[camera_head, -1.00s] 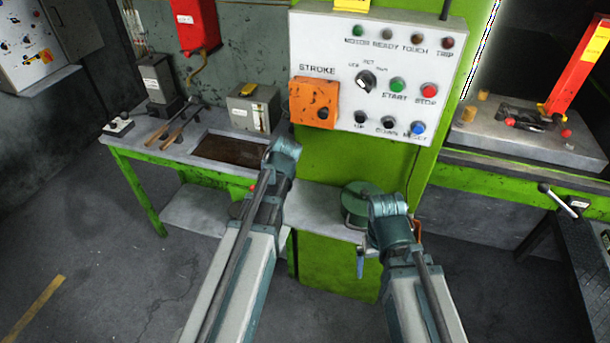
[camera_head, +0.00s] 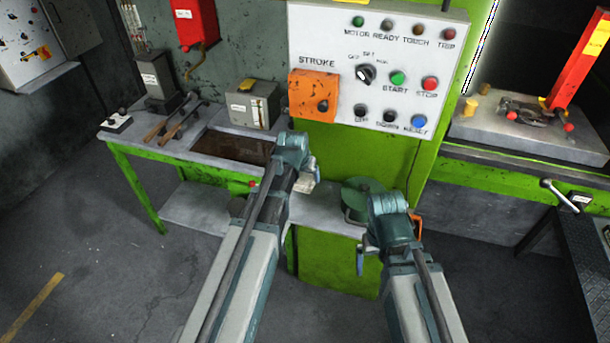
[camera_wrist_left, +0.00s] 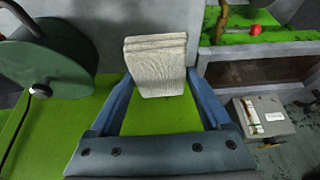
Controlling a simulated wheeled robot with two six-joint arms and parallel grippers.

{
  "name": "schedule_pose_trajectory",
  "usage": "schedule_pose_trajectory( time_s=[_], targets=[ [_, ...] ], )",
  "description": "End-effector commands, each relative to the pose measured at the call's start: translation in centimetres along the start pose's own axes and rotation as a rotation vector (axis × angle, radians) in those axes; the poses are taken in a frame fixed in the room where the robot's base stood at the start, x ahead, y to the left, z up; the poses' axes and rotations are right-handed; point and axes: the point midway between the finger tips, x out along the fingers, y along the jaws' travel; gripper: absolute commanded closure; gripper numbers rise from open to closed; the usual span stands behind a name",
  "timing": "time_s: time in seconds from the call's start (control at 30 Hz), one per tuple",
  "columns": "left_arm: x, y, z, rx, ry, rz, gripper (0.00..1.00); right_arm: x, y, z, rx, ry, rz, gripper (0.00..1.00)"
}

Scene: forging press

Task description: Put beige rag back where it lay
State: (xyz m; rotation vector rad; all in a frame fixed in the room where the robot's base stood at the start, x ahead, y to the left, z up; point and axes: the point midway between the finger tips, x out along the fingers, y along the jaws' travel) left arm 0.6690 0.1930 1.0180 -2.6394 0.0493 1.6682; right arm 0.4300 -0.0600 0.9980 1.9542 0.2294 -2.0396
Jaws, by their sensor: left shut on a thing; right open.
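The beige rag (camera_wrist_left: 157,65) is a folded, pale, textured block between the two blue fingertips of my left gripper (camera_wrist_left: 160,78) in the left wrist view. The gripper is shut on it.
A green reel-like round thing (camera_head: 360,200) stands on the grey shelf between my arms, also in the left wrist view (camera_wrist_left: 50,65). The bench (camera_head: 185,150) carries tongs (camera_head: 178,122) and a grey box (camera_head: 253,105). The control panel (camera_head: 378,70) rises above.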

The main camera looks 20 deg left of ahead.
Motion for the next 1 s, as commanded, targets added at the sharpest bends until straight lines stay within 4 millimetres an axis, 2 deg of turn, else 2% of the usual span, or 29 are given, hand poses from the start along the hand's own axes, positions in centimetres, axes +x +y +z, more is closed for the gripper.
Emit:
schedule_pose_trajectory(
  time_s=[0.03, 0.6, 1.0],
  targets=[
    [0.9, 0.0, 0.4, 0.0, 0.0, 0.0, 0.71, 1.0, -0.1, -0.1, 0.0, 0.0, 0.0, 0.0],
    [6.4, 0.0, 3.0, 0.0, 0.0, -0.001, 0.71, 7.1, -0.7, -0.4, 0.001, 0.0, 0.0, 0.0],
    [6.8, 0.0, 3.2, 0.0, 0.0, -0.001, 0.71, 7.4, -0.7, -0.4, 0.001, 0.0, 0.0, 0.0]
  ],
)
